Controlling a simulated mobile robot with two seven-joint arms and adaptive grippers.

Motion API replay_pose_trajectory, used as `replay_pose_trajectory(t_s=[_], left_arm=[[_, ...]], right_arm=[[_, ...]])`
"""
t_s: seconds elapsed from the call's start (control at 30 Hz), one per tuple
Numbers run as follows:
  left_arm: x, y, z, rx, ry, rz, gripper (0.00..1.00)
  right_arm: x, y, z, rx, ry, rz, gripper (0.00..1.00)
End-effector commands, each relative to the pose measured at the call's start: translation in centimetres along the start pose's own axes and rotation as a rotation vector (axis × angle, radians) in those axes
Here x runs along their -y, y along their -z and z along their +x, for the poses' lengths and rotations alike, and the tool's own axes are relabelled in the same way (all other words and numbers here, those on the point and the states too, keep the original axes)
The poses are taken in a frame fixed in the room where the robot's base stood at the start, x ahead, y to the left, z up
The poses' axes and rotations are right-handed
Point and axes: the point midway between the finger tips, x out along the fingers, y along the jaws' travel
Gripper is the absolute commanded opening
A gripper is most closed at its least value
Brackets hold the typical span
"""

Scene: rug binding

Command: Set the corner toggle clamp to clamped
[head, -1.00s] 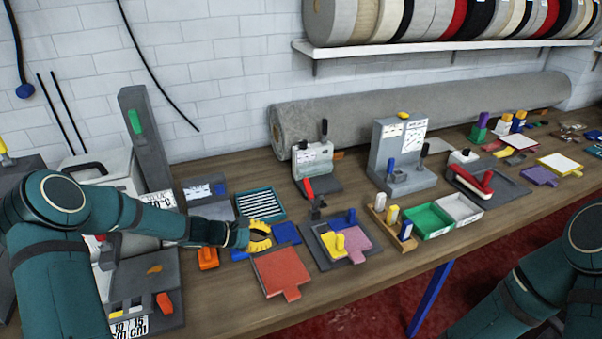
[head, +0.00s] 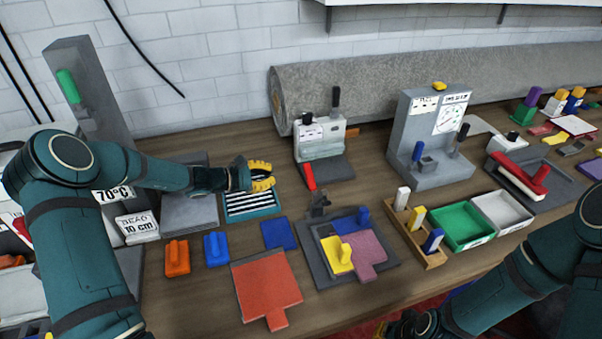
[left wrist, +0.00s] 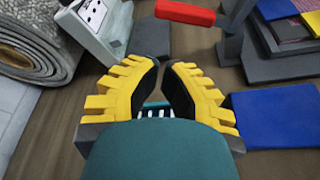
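The corner toggle clamp (head: 319,204) is a small dark fitting at the far left corner of the grey fixture plate (head: 314,262). A red grip (head: 309,177) lies just behind it and appears joined to it, slanting away. In the left wrist view, the clamp's dark post (left wrist: 232,42) is at upper right, with the red grip (left wrist: 185,12) pointing left. My right gripper (head: 388,328) is partly cut off at the bottom edge.
A white device (head: 320,138) stands behind the clamp. A blue pad (head: 279,234) and a red plate (head: 265,283) lie in front of the striped tray (head: 250,208). Yellow and pink pieces lie on the fixture plate. A rolled grey rug (head: 370,88) runs along the wall.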

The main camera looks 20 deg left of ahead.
Motion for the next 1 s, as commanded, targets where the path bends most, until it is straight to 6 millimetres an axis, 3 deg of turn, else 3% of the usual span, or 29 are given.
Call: replay_pose_trajectory(t_s=[0.43,1.0], left_arm=[[0.0,-0.1,0.8,0.003,0.002,0.0,0.0],[0.0,-0.1,9.2,0.001,0.002,0.001,0.0]], right_arm=[[0.0,0.0,0.0,0.0,0.0,-0.001,0.0],[-0.1,-0.1,0.3,0.003,0.001,-0.002,0.0]])
